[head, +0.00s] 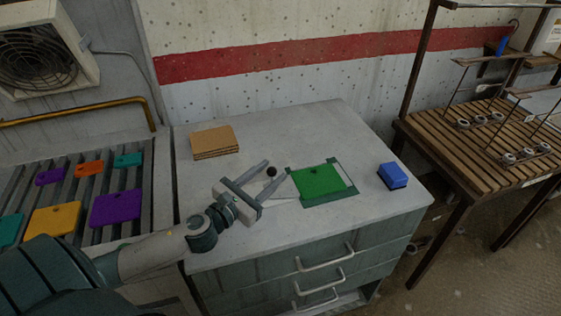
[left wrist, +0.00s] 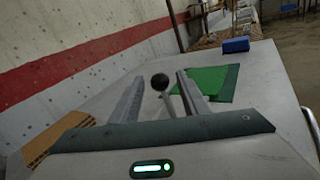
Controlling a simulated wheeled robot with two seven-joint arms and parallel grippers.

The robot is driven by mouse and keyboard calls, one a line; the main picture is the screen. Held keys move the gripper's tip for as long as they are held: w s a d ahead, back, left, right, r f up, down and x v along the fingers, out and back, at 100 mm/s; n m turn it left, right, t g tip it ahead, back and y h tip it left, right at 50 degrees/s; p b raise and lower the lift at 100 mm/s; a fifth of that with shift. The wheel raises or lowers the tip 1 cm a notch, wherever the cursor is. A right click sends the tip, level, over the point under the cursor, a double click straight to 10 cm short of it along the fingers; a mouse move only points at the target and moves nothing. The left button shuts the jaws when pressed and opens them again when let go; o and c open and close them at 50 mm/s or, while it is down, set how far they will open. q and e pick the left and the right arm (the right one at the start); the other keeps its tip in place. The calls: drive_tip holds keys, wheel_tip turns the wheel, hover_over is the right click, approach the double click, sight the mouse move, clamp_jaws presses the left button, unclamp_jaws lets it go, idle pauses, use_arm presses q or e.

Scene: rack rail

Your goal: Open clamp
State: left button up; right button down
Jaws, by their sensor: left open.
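The clamp's lever ends in a black ball knob (head: 271,171), to the left of a green plate (head: 320,181) lying in a dark grey-green fixture (head: 343,170) on the cabinet top. My left gripper (head: 275,174) is open, its two fingers spread on either side of the knob in the picture. In the left wrist view the knob (left wrist: 160,81) and its thin grey lever (left wrist: 169,104) show between the fingers (left wrist: 159,90); I see no finger touching them. The clamp's base is hidden. My right gripper is not in view.
A brown stack (head: 214,142) lies at the back left of the cabinet top (head: 245,125), and a blue block (head: 392,175) at the right. Coloured plates (head: 115,207) lie on a roller rack at the left. A wooden slatted table (head: 470,140) stands at the right.

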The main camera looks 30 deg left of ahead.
use_arm(q)
drive_tip(key=w, duration=0.3)
drive_tip(key=shift+w+d+r+p, duration=0.1)
drive_tip(key=shift+w+d+p, duration=0.1)
drive_tip(key=shift+p, duration=0.2)
drive_tip(key=shift+w, duration=0.4)
drive_tip(key=shift+w+d, duration=0.1)
drive_tip(key=shift+w, duration=0.4)
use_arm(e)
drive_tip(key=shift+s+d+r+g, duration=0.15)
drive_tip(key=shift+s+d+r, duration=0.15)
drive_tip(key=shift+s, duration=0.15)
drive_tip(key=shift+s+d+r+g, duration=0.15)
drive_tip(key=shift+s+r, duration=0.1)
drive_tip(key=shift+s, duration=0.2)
use_arm(q)
clamp_jaws()
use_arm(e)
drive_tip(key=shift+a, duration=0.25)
